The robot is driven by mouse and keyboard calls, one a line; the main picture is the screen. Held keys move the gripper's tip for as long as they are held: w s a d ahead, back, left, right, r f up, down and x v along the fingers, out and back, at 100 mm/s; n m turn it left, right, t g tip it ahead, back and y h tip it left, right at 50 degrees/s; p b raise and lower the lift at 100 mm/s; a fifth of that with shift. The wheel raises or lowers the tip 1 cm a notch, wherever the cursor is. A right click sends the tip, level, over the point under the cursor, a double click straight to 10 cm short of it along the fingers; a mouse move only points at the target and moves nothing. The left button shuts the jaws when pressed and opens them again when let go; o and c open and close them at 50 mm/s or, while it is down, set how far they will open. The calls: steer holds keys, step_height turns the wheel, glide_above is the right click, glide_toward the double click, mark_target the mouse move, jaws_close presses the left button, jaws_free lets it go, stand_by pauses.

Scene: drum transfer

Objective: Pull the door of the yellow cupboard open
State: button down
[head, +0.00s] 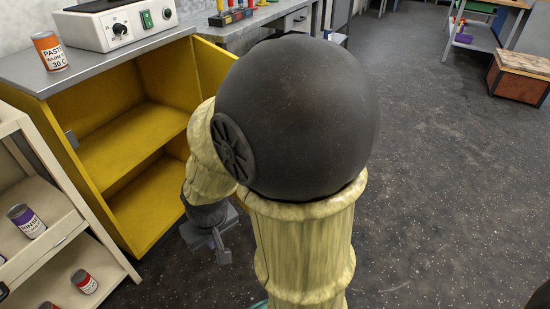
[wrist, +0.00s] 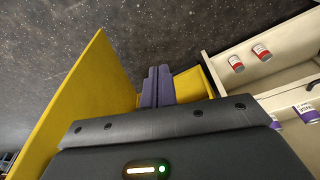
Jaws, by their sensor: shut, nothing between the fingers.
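The yellow cupboard (head: 150,235) stands at the left in the head view, its front open and its shelf and empty inside showing. Its yellow door (head: 214,68) stands swung out at the cupboard's right side, mostly hidden behind my arm. In the wrist view the door (wrist: 88,100) is a tall yellow panel to the left of my fingers. Part of the cupboard (wrist: 190,88) shows behind and right of the fingers. My gripper (head: 223,256) is low in front of the cupboard opening. In the wrist view my gripper (wrist: 158,72) is shut and empty, apart from the door panel.
A cream shelf rack (head: 100,255) with several cans stands close at the cupboard's left. An orange-labelled can (head: 50,52) and a white device (head: 115,25) stand on the cupboard's top. A grey workbench (head: 262,30) lies behind.

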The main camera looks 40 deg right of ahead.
steer(key=w+d+n+g+h+p, duration=0.2)
steer(key=w+d+n+h+p, duration=1)
steer(key=p, duration=0.9)
steer(key=d+n+h, duration=0.3)
steer(key=n+h, duration=0.2)
steer(key=h, duration=0.1)
steer(key=shift+w+n+g, duration=0.3)
steer(key=shift+w+g, duration=0.1)
steer(key=shift+f, duration=0.1)
steer(key=d, duration=1.4)
steer(key=shift+s+p, duration=0.15)
steer(key=shift+p, duration=0.15)
